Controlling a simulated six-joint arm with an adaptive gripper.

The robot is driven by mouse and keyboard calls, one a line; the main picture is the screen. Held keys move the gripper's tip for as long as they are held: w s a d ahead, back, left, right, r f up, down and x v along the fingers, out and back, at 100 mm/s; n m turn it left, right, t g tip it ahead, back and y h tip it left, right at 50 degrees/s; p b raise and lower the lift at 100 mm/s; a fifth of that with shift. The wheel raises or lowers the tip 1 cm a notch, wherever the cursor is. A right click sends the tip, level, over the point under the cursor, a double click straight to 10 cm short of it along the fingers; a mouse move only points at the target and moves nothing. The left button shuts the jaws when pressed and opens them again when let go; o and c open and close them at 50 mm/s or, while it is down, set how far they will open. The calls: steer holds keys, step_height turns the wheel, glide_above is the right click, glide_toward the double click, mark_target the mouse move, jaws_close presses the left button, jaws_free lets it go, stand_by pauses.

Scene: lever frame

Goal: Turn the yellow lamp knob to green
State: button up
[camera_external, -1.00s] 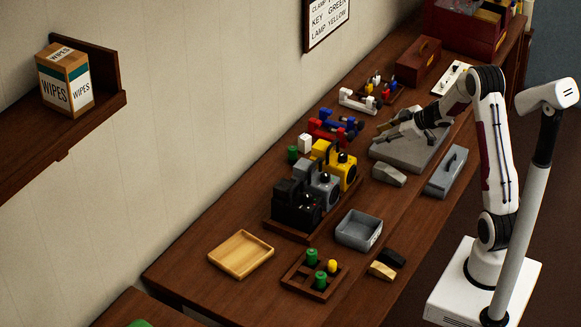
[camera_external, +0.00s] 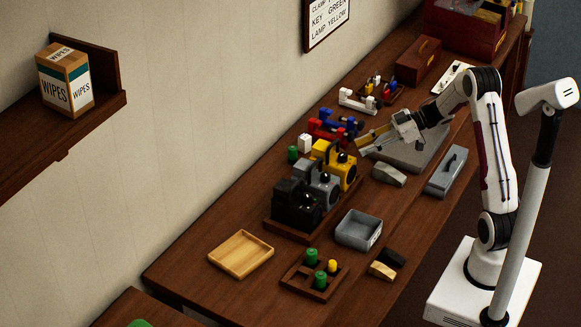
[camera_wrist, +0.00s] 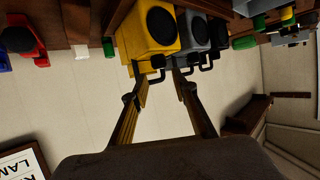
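The yellow lamp (camera_external: 347,174) stands in a row on a dark wooden tray, behind the grey lamp (camera_external: 324,190) and black lamp (camera_external: 296,208). In the wrist view the yellow lamp (camera_wrist: 147,35) is at the top, with a round black face and a black handle (camera_wrist: 152,66). I cannot make out its knob or the knob's setting clearly. My gripper (camera_external: 359,144) is just right of and above the yellow lamp, apart from it in the external view. In the wrist view its two yellow-padded fingers (camera_wrist: 162,88) are spread, with nothing between them.
Red and blue clamps (camera_external: 330,127), a white block (camera_external: 305,143) and a green cylinder (camera_external: 292,154) lie by the wall behind the lamps. A grey bin (camera_external: 359,229) and wooden tray (camera_external: 241,254) are nearer. A wall sign (camera_external: 327,20) includes the words "LAMP YELLOW".

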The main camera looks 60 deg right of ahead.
mark_target(345, 154)
stand_by(0.3)
steer(key=shift+x, duration=3.9)
steer(key=shift+d+f, duration=0.1)
steer(key=shift+c, duration=0.4)
jaws_close()
